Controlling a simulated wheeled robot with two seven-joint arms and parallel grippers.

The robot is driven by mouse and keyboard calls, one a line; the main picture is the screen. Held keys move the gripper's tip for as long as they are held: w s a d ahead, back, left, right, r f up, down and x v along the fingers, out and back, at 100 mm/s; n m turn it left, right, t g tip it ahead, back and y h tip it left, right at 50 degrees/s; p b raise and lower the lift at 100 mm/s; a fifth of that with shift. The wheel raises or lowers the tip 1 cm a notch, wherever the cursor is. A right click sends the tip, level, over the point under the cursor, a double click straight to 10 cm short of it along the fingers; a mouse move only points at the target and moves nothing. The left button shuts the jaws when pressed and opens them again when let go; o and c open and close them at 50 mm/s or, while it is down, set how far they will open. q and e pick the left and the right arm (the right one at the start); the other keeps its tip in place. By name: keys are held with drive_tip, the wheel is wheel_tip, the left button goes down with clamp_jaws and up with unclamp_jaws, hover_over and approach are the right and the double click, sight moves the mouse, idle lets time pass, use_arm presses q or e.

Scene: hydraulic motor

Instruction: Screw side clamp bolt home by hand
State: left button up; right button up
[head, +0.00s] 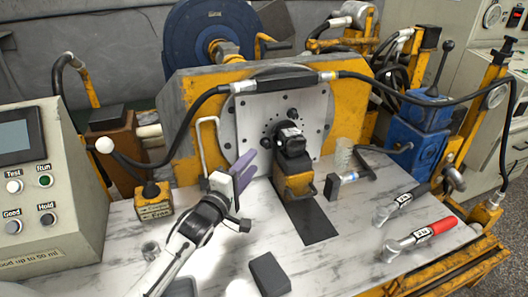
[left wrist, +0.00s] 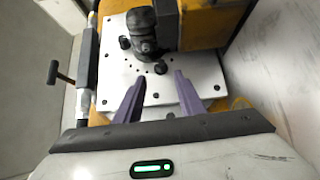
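The black hydraulic motor (head: 291,138) sits against the pale mounting plate (head: 252,127), above a yellow support block (head: 294,181). It also shows in the left wrist view (left wrist: 143,32). Dark bolt heads stand at the motor's flange: one (left wrist: 124,42) on its left and one (left wrist: 166,56) below it in the left wrist view. I cannot tell which is the side clamp bolt. My left gripper (head: 244,170) is left of the motor, its purple fingers pointing at the plate. In the left wrist view the fingers (left wrist: 160,84) are apart with nothing between them. My right gripper is not in view.
A control box (head: 45,185) stands at the left.

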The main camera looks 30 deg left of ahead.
sight(265, 147)
use_arm(q)
drive_tip(key=w, duration=0.8)
drive_tip(key=shift+w+a+b, duration=0.15)
drive_tip(key=shift+a+b, duration=0.1)
drive_tip(key=shift+b, duration=0.1)
